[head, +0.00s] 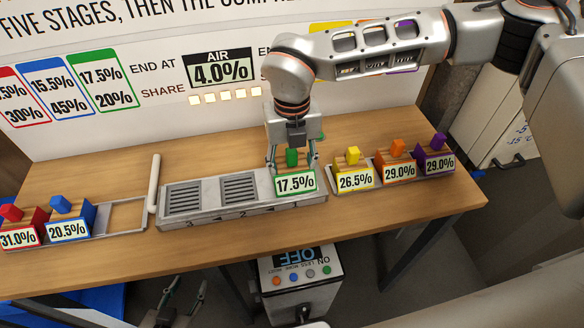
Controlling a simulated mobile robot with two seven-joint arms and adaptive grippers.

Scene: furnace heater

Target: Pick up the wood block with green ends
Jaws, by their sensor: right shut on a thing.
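The wood block with green ends (295,182) carries a "17.5%" label and a green knob on top. It is at the right end of the grey grated tray (172,218); I cannot tell whether it rests there or is slightly raised. My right gripper (292,160) comes down from above, with its fingers on either side of the green knob, shut on the block. My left gripper (187,288) is low at the bottom left, below the table's front edge, with its fingers apart and empty.
Red (20,227) and blue (70,218) blocks stand at the left. Yellow (354,172), orange (397,165) and purple (435,155) blocks stand in a row at the right. A white upright bar (154,183) is beside the tray. A control box (300,280) is below the table (120,262).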

